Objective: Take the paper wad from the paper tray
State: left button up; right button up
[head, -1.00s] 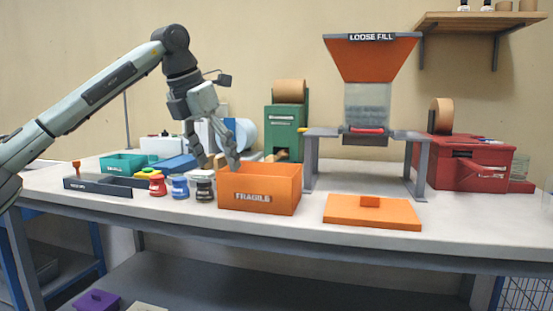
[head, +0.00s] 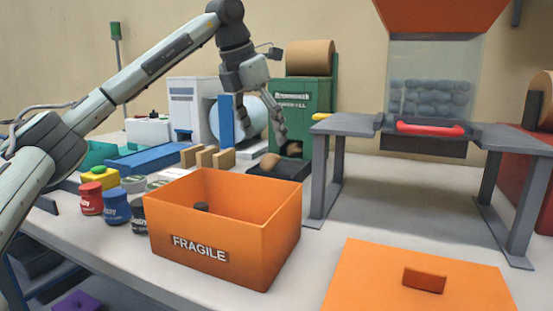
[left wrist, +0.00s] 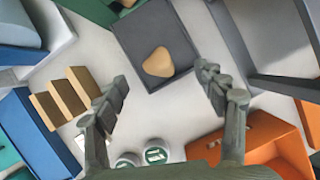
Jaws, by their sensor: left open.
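The paper wad (head: 270,161) is a tan, rounded lump in the dark paper tray (head: 291,172), in front of the green paper dispenser (head: 303,97). In the left wrist view the wad (left wrist: 158,62) lies alone near the lower middle of the square tray (left wrist: 186,32). My left gripper (head: 262,132) is open and empty, pointing down above and apart from the wad. In the left wrist view its fingers (left wrist: 161,82) stand wide apart, with the wad showing between and beyond them. My right gripper is not in view.
The open orange FRAGILE box (head: 280,238) stands in front of the tray, with a dark item inside. The grey hopper stand (head: 345,124) is on the right. Tan blocks (head: 206,157) stand left of the tray; several jars (head: 117,206) are farther left. An orange lid (head: 380,282) lies front right.

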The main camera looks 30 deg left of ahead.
aim_at(269, 152)
pick_arm(q)
jog(key=shift+x, duration=0.95)
jog(key=x, duration=0.4)
jog(key=shift+w+a+f, duration=0.25)
jog(key=shift+a, duration=0.05)
jog(key=c, duration=0.9)
